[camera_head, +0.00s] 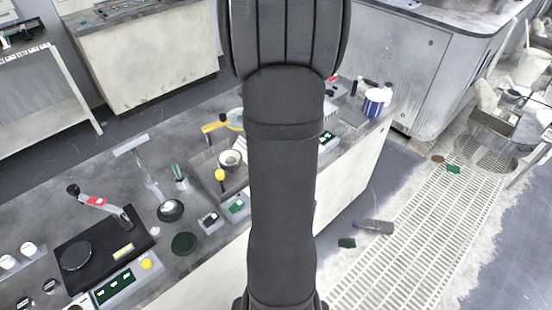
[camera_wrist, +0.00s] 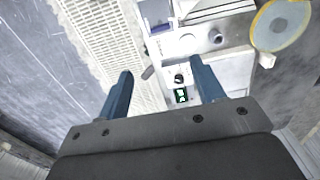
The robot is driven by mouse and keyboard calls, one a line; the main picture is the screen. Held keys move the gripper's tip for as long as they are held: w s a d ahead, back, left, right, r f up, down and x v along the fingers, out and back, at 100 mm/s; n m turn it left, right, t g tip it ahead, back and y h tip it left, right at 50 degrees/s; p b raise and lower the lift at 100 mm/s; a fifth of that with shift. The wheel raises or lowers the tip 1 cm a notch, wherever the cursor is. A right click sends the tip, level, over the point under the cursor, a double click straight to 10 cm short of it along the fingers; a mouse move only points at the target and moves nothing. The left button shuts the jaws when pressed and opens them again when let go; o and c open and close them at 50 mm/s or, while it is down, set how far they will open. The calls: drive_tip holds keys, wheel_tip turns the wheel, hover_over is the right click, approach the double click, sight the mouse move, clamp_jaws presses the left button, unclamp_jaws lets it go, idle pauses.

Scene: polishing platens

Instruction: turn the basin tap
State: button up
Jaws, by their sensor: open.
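In the head view a sunken basin (camera_head: 205,176) is set in the grey bench, left of my arm. A yellow bent bar (camera_head: 211,127), which looks like the tap, stands at its back edge. No tap is clear there. The head view hides my gripper behind my arm.
A black plate machine (camera_head: 97,254) with a red-marked lever stands on the bench at left. A blue-and-white tub (camera_head: 374,103) stands at the bench's far right end. A yellow-rimmed disc (camera_wrist: 281,25) is at upper right in the wrist view. Floor grating lies right of the bench.

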wheel_tip(320, 180, down, 17)
drive_tip(key=shift+r, duration=0.1)
idle(0.3)
drive_tip(key=c, duration=1)
